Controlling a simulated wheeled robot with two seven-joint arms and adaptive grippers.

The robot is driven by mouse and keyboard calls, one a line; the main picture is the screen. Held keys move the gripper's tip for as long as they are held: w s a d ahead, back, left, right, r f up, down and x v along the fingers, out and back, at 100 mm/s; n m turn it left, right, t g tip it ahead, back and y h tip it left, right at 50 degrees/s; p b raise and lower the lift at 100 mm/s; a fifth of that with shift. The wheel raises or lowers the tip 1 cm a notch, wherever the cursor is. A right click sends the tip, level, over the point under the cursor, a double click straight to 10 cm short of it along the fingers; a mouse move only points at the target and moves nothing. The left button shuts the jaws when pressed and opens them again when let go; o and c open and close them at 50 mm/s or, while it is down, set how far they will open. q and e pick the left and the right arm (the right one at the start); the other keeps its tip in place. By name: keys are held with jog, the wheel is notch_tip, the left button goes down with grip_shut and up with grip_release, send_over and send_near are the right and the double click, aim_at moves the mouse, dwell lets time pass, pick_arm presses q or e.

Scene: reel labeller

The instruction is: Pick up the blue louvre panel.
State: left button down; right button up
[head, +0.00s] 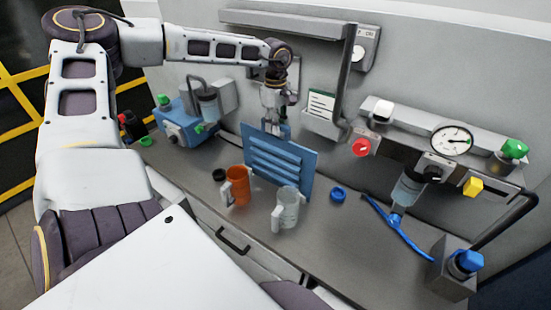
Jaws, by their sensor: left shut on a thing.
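The blue louvre panel (279,164) stands upright and slightly tilted over the grey bench in the head view, its slats facing me. My left gripper (277,130) is shut on the panel's top edge, left of its middle. The orange mug and the clear mug stand in front and hide parts of the panel's lower edge. I cannot tell whether that edge touches the bench. My right gripper is not in view.
An orange mug (238,186) and a clear mug (287,208) stand close in front. A blue device (184,124) is at left. A blue ring (338,194), blue tube (402,236) and gauge assembly (451,140) are at right. The bench front right of the clear mug is clear.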

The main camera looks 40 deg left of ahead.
pick_arm(q)
jog(key=shift+r, duration=0.2)
jog(key=shift+w+r, duration=0.1)
jog(key=shift+r, duration=0.65)
notch_tip(320, 180, up, 16)
jog(key=b, duration=0.2)
dwell(0.7)
